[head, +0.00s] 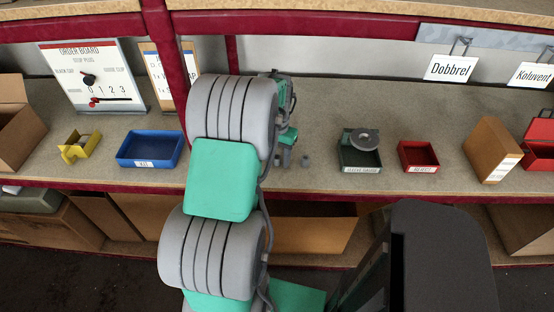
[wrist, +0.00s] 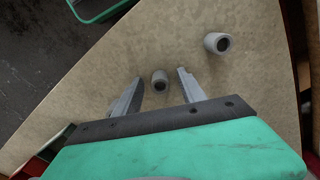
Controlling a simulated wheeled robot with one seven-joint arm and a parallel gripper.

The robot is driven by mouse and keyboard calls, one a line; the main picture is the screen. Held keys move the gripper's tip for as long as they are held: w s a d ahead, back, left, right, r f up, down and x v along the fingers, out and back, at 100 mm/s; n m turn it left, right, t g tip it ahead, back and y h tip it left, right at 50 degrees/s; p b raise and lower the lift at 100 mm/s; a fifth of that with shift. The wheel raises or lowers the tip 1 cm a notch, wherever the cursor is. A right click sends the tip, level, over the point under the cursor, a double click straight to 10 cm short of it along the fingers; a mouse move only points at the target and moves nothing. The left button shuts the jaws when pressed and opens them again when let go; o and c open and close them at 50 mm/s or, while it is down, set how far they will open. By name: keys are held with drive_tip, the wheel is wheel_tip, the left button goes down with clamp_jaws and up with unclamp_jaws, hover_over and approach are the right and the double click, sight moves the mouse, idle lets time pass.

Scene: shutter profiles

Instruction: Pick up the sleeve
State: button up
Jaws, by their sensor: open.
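Two small grey hollow cylinders, sleeve-like, stand on the bench in the wrist view. One sleeve (wrist: 160,82) lies between the fingertips of my gripper (wrist: 159,92), apart from both fingers. The other sleeve (wrist: 217,42) is beyond the right finger. My gripper is open and empty. In the head view my arm hides much of this spot. One small grey cylinder (head: 305,160) shows just right of my gripper (head: 284,160); I cannot tell which of the two it is.
A blue tray (head: 150,162) and yellow holder (head: 78,151) stand left of my arm. A dark green sleeve gauge tray (head: 359,168) with a grey disc, a red reject bin (head: 418,169) and a cardboard box (head: 492,150) stand right. A red upright (head: 172,60) rises behind my arm.

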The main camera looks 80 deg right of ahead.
drive_tip(key=shift+c, duration=0.3)
clamp_jaws()
idle(0.3)
